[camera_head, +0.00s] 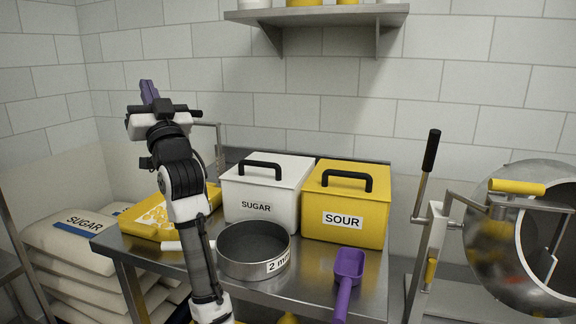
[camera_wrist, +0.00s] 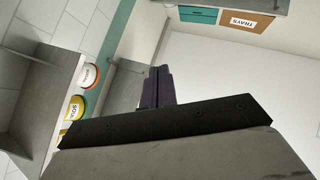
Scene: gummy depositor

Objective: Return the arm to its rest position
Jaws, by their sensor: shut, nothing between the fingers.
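My gripper (camera_head: 149,91) is raised at the upper left in the head view, pointing up, above the steel table. Its two purple fingers are together and nothing shows between them. In the wrist view my gripper (camera_wrist: 160,73) also shows its dark fingers side by side, touching. My arm rises from the bottom of the head view, in front of the table's left part. The gripper touches nothing that I can see.
The steel table (camera_head: 200,284) holds a yellow tray (camera_head: 150,229), a sieve (camera_head: 253,260), a white SUGAR bin (camera_head: 265,190), a yellow SOUR bin (camera_head: 345,206) and a purple scoop (camera_head: 348,270). Sugar sacks (camera_head: 65,235) lie left; a steel drum machine (camera_head: 500,240) stands right. A shelf (camera_head: 320,16) hangs above.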

